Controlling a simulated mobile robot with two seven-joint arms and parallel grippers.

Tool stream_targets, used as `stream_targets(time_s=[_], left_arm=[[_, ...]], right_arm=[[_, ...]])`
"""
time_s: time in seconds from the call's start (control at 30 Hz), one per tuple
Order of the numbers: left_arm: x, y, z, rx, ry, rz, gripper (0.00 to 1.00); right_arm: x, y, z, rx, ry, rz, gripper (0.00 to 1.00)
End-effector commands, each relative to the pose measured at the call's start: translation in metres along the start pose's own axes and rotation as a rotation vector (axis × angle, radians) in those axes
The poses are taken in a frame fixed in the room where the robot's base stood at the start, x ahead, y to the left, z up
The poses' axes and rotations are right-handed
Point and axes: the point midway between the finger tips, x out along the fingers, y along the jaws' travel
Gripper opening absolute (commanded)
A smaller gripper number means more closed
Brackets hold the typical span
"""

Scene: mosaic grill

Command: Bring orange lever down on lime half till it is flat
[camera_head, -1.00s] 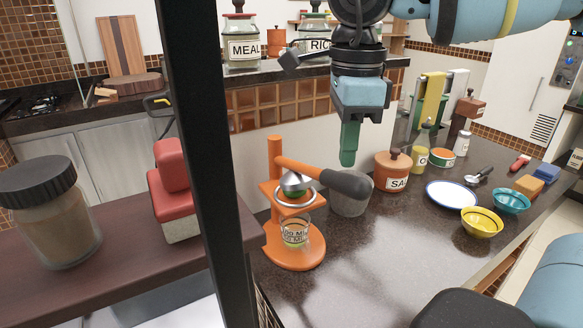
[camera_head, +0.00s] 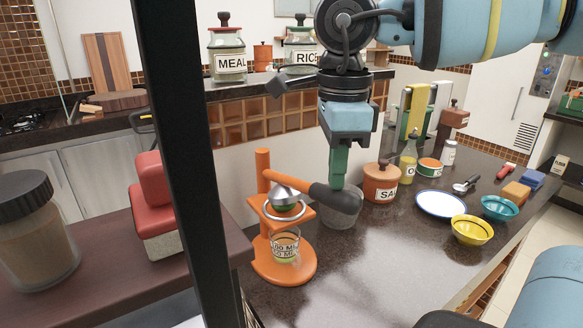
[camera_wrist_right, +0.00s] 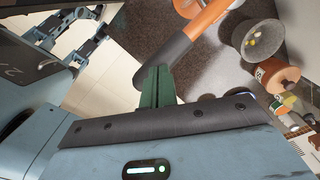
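The orange juice press (camera_head: 284,262) stands on the dark counter. Its lever, an orange arm with a dark grip (camera_head: 336,198), slopes down slightly to the right. A metal dome (camera_head: 282,195) on the lever sits over the green lime half (camera_head: 284,207) in the ring holder, and the lime is mostly hidden. My right gripper (camera_head: 338,182) points down with its green fingers together. Its tips are at the top of the dark grip and seem to touch it. In the right wrist view the fingers (camera_wrist_right: 158,84) are beside the grip (camera_wrist_right: 160,62). My left gripper is not in view.
A glass (camera_head: 285,246) stands under the holder. A grey pot (camera_head: 318,210) is behind the grip, with an orange salt jar (camera_head: 381,184) to its right. A white plate (camera_head: 441,204) and bowls stand farther right. A black post (camera_head: 185,150) crosses the left side. The front counter is clear.

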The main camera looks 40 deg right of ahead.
Motion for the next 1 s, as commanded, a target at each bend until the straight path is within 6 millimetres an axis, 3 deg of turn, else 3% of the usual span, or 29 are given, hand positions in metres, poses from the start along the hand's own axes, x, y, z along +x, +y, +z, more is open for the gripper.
stream_targets(time_s=[1.0], left_arm=[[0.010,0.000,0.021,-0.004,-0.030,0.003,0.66]], right_arm=[[0.029,0.000,0.000,0.000,0.003,0.004,0.00]])
